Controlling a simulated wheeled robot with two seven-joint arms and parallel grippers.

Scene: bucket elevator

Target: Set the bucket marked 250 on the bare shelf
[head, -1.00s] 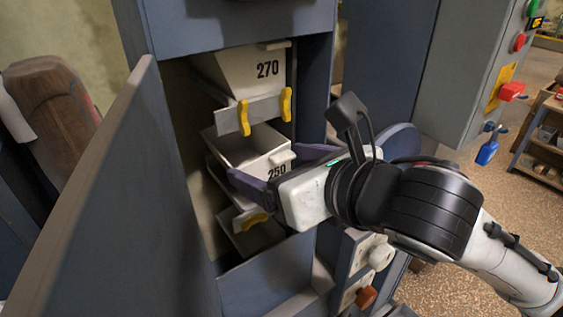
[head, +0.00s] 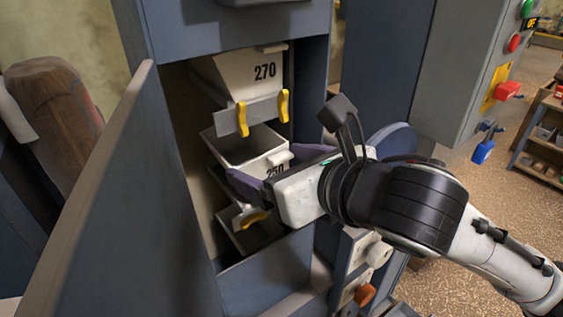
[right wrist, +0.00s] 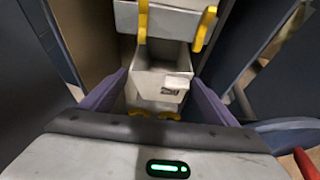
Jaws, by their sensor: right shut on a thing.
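The white bucket marked 250 (head: 262,158) is inside the open cabinet, below the bucket marked 270 (head: 255,75). My right gripper (head: 272,172) reaches in from the right, its purple fingers on either side of the 250 bucket, shut on it. Its label is partly covered by the gripper. In the right wrist view the bucket (right wrist: 160,76) sits between the two fingers (right wrist: 160,98). Below it is a lower shelf (head: 232,222) with yellow clips, partly hidden; whether the bucket touches it I cannot tell. My left gripper is not in view.
The cabinet door (head: 110,190) stands open at the left. The 270 bucket's shelf front (head: 252,112) with yellow clips is close above the 250 bucket. The cabinet's front panel (head: 265,278) is below. A control box (head: 460,70) stands at the right.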

